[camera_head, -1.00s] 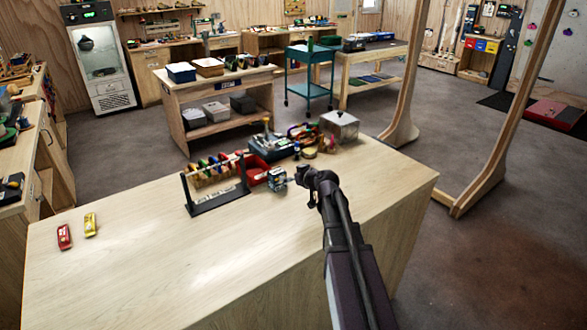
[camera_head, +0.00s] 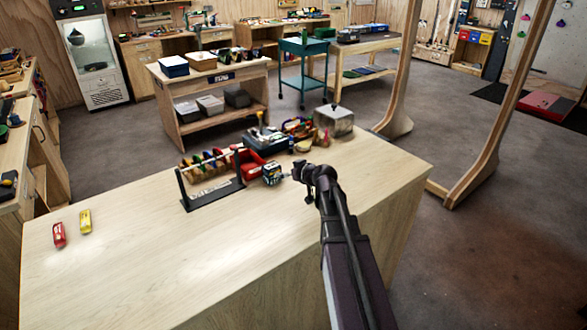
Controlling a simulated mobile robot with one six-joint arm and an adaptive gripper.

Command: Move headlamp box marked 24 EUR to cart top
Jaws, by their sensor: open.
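A small dark blue and white box (camera_head: 271,173) stands on the near wooden bench, beside the red bin. It may be the headlamp box, but its price marking is too small to read. My gripper (camera_head: 297,173) is just right of this box at about bench height, open, with a small gap between them. The fingertips are small and dark in this view. A teal cart (camera_head: 303,46) stands on the floor at the back, beyond the bench.
A clear case (camera_head: 335,119) sits farther right. A shelf table (camera_head: 212,72) and wooden posts (camera_head: 485,120) flank the floor.

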